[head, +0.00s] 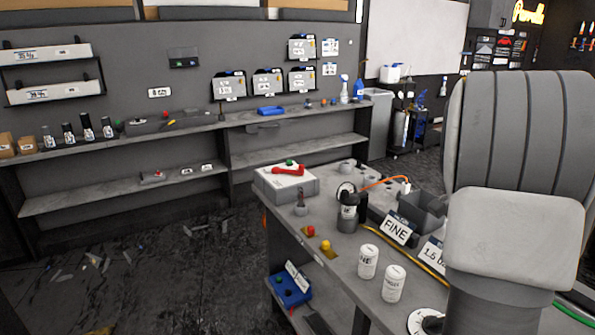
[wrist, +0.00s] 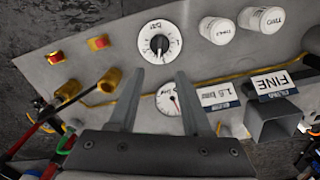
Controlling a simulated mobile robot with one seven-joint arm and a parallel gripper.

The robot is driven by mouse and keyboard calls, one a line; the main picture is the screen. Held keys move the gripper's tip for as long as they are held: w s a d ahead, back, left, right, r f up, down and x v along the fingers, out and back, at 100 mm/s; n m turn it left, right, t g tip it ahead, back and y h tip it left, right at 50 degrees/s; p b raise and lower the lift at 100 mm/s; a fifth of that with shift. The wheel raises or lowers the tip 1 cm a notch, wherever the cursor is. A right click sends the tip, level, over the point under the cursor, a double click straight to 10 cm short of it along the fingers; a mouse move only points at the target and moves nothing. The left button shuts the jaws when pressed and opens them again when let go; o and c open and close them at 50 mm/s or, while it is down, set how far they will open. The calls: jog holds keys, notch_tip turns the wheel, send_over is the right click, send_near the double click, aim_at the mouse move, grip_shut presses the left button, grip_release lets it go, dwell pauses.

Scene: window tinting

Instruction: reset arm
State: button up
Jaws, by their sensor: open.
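My gripper (wrist: 159,76) shows in the wrist view with its two grey fingers apart and nothing between them. It hangs over the grey workbench (wrist: 90,72), near a round dial with a black knob (wrist: 160,43) and a white gauge (wrist: 172,98). I cannot tell the exact height above the bench. In the head view, my grey arm links (head: 515,240) fill the right side, and the gripper itself is hidden or out of frame.
A wall shelf (head: 285,117) stands behind. The floor (head: 165,270) at left is open, with scattered scraps.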

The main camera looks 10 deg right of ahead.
jog(key=s+a+r+n+t, duration=0.2)
jog(key=s+a+r+n, duration=0.15)
jog(key=a+n, duration=0.6)
jog(key=s+a+r+n+t, duration=0.2)
jog(key=a+r+n, duration=0.2)
jog(key=a, duration=1)
jog(key=s+a+n+t, duration=0.1)
jog(key=s+a+n, duration=0.4)
jog(key=s+a, duration=0.1)
jog(key=shift+f+t, duration=0.3)
